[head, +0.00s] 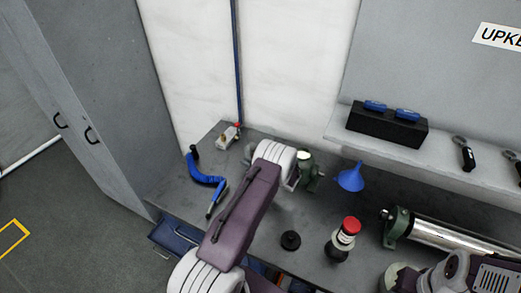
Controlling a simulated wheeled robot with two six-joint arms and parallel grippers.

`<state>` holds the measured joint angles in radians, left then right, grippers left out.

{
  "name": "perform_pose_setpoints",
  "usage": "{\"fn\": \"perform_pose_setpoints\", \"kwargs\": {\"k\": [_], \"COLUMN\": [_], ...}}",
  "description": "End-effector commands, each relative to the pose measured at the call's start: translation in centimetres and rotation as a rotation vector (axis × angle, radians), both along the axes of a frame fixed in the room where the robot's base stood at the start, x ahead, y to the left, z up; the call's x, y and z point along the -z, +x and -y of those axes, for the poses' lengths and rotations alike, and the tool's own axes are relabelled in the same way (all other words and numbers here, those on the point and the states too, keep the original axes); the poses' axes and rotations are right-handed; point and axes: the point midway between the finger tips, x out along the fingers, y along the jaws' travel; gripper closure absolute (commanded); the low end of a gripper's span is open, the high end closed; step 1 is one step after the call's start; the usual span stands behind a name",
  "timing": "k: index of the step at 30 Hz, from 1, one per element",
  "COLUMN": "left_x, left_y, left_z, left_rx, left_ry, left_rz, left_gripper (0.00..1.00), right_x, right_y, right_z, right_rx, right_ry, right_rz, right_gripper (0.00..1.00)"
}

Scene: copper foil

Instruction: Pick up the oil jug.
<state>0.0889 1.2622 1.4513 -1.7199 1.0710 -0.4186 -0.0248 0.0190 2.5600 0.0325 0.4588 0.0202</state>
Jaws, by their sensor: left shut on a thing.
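My left arm reaches up from the bottom centre over the workbench (260,222). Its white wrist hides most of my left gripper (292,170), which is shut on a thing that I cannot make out. A green and cream part (308,172) shows just past the wrist; I cannot tell whether it touches the gripper. No oil jug can be made out with certainty; one may be hidden behind the arm. My right gripper is not seen.
A blue funnel (350,178), a red-topped object (345,238) and a black disc (290,240) stand right of the arm. A blue hose-like tool (204,177) and a small valve (228,136) lie left. A steel cylinder (440,238) lies at right, below a shelf (440,165).

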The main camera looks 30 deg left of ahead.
Motion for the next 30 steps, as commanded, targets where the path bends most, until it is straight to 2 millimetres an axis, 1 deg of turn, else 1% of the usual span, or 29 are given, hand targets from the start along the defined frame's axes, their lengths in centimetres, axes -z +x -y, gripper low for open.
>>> {"fn": "perform_pose_setpoints", "kwargs": {"k": [25,30], "left_x": [-0.06,-0.72], "left_y": [0.04,0.07], "left_z": [0.02,0.00], "left_rx": [0.001,0.000], "left_ry": [0.000,0.000], "left_rz": [0.001,0.003], "left_gripper": [1.00,1.00], "right_x": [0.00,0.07], "right_y": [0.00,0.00], "right_z": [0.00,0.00], "right_rx": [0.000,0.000], "right_ry": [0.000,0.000], "right_rz": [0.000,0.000], "right_gripper": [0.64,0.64]}}
